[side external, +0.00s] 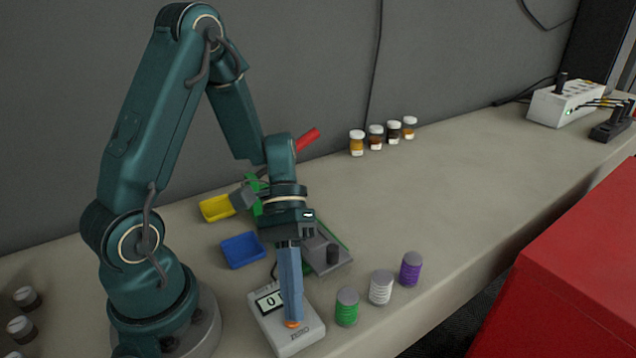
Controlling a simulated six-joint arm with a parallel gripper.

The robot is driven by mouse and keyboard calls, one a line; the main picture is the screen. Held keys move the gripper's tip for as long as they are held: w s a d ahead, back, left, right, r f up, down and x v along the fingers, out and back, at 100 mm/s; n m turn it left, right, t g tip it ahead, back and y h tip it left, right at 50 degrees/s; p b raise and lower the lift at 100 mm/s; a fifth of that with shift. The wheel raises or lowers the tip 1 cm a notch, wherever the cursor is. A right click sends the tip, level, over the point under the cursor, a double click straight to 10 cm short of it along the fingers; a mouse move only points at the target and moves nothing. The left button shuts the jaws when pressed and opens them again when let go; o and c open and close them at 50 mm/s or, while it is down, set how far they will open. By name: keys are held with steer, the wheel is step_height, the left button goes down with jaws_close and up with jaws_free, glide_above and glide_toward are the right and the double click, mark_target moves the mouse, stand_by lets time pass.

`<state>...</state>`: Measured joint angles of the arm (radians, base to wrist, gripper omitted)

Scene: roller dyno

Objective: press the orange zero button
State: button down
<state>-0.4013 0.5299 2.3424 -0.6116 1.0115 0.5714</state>
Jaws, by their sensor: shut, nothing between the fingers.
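The orange zero button (292,324) is on the front of a white scale-like box (308,337) with a small display (270,301) that reads 0. My gripper (292,318) points straight down with its blue-grey fingers shut and empty. The fingertips are right at the orange button and cover most of it. I cannot tell from this view whether they touch it or press it down.
Green (347,307), white (381,288) and purple (411,269) cylinders stand right of the box. Blue (242,250) and yellow (216,208) trays lie behind. Several small jars (375,138) stand by the wall.

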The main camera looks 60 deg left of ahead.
steer(key=shift+r, duration=0.85)
steer(key=shift+r, duration=2.5)
